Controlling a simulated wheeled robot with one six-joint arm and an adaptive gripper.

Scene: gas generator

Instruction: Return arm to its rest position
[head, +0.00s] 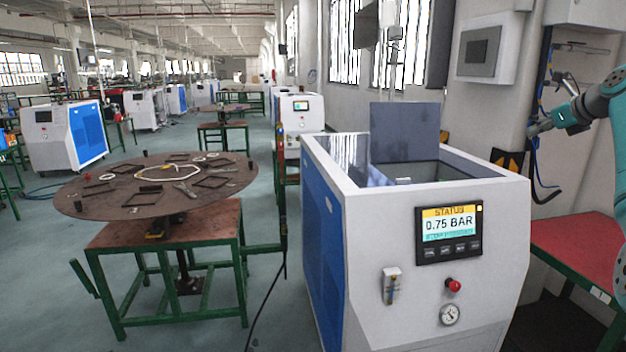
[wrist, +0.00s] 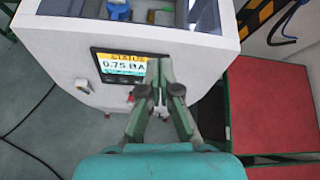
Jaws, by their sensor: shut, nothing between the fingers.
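My gripper (wrist: 158,84) is shut and empty in the wrist view, its fingertips together in front of the generator's front panel. In the head view my gripper (head: 537,129) is at the right, beyond the generator's right side and in front of the wall, apart from the machine. The white and blue gas generator (head: 378,270) stands in the middle right. Its lid (head: 404,133) is raised and the top is open. Its display (head: 449,224) reads STATUS 0.75 BAR.
A red-topped table (head: 580,258) stands right of the generator, near my arm. A round brown table (head: 110,190) with frames and small parts is at the left. Wall boxes (head: 489,48) hang behind the generator. A dark cable (head: 262,318) lies on the floor.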

